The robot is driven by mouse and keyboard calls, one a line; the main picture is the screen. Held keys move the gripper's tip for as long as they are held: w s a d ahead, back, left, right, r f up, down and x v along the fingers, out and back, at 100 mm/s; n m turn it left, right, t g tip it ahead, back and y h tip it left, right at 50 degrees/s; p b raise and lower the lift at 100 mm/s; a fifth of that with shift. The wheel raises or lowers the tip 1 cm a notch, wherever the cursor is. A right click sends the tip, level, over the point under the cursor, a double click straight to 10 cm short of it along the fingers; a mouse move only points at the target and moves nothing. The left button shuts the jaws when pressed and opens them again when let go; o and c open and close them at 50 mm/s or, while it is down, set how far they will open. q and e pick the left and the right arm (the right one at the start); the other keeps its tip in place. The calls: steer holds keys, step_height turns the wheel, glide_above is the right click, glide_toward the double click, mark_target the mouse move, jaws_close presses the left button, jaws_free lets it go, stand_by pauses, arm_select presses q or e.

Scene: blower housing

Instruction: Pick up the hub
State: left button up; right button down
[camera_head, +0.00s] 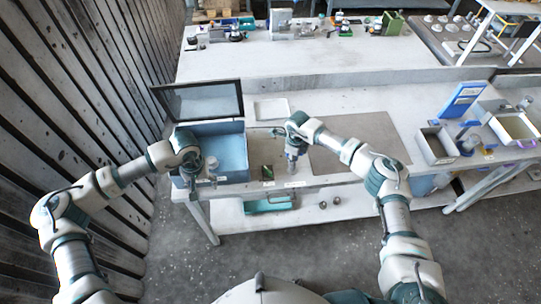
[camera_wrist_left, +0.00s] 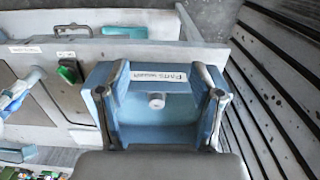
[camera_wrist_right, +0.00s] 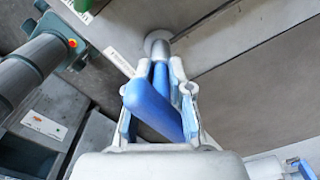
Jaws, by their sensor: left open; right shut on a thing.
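In the head view my left gripper (camera_head: 192,178) is at the washer's front left. My right gripper (camera_wrist_right: 157,100) is shut on a blue-handled tool (camera_wrist_right: 152,108) with a grey round end. In the head view my right gripper (camera_head: 291,160) points down near the table's front edge.
The blue parts washer (camera_head: 232,152) has a raised dark-framed lid (camera_head: 200,100). A green switch (camera_head: 267,172) sits to its right. A grey mat (camera_head: 375,135) lies bare on the table. Grey bins (camera_head: 437,147) stand at the right. A slatted wall (camera_head: 70,90) is close on the left.

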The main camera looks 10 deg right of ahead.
arm_select(q)
steer(key=w+d+n+t+y, duration=0.1)
steer(key=w+n, duration=0.7)
steer(key=w, duration=0.9)
steer(key=n, duration=0.1)
glide_above(211, 160)
step_height(211, 160, down, 7)
steer(key=shift+s+d+f, duration=0.15)
step_height(211, 160, down, 6)
steer(key=shift+r, duration=0.2)
jaws_close()
